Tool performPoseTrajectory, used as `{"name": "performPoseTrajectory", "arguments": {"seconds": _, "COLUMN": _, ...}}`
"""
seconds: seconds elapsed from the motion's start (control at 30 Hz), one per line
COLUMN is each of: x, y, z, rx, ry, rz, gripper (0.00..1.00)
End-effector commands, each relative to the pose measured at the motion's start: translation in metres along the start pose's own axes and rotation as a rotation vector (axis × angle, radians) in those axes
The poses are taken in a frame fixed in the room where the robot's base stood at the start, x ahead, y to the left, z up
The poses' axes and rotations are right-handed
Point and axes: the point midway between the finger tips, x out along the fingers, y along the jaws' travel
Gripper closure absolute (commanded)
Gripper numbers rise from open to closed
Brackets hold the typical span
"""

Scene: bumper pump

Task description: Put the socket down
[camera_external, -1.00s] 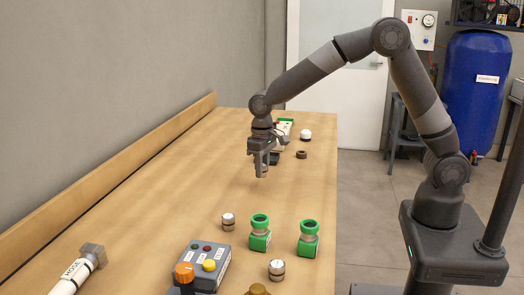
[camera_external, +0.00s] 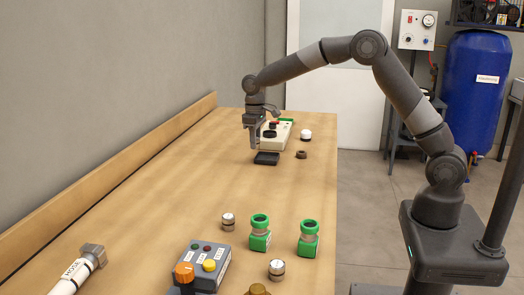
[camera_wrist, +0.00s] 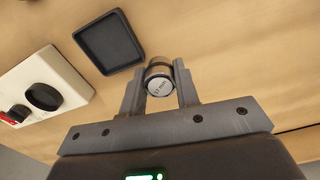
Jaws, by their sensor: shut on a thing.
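My gripper (camera_wrist: 159,73) is shut on the socket (camera_wrist: 160,79), a short silvery cylinder with small dark lettering on its near face. The wrist view shows it between the two fingertips. In the external view my gripper (camera_external: 252,146) is low over the far part of the bench, and the socket cannot be made out there. Whether the socket touches the bench is unclear. A shallow black tray (camera_wrist: 108,42) lies beside the socket in the wrist view. In the external view this tray (camera_external: 266,159) is just right of and nearer than my fingers.
A white device (camera_external: 281,130) with a black knob stands behind the tray. A dark ring (camera_external: 301,155) and a white-domed thing (camera_external: 305,135) are to its right. Two green fixtures (camera_external: 260,234), two metal cylinders (camera_external: 228,222) and a button box (camera_external: 207,264) stand nearer. The bench middle is clear.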

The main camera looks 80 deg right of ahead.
Motion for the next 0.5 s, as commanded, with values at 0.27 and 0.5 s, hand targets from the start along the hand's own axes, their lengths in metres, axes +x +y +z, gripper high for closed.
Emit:
{"name": "performPoseTrajectory", "arguments": {"seconds": 0.27, "x": -0.016, "y": 0.134, "z": -0.017, "rx": -0.074, "ry": 0.003, "rz": -0.004, "gripper": 0.97}}
{"name": "performPoseTrajectory", "arguments": {"seconds": 0.5, "x": -0.027, "y": 0.218, "z": -0.009, "rx": -0.121, "ry": 0.005, "rz": -0.007, "gripper": 0.97}}
